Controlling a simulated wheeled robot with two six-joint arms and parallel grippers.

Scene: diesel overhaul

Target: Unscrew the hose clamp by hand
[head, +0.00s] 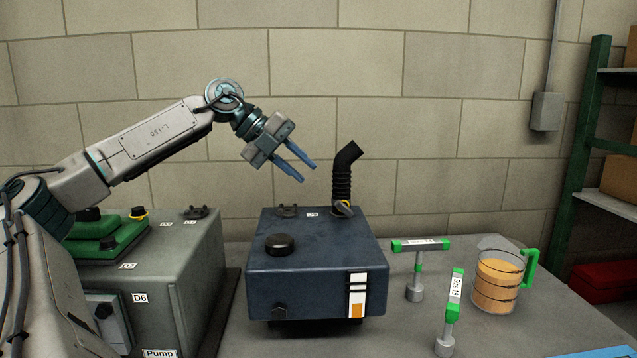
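The hose clamp (344,207) sits at the base of a black corrugated hose (343,178), on the back right of the dark blue tank (310,262). The clamp shows a yellowish part and is small in view. The hose stands upright and bends to the right at its top. My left gripper (308,173) is open and empty, with two blue fingers apart. It is in the air to the left of the hose, above the tank top, pointing down and right, and does not touch the hose. My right gripper is not in view.
Two green-handled T-shaped tools (420,246) (454,294) stand right of the tank, beside a jug (497,284) of orange liquid. A grey pump housing (185,262) with a green part (108,236) is at left. Green shelving (587,140) is at far right.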

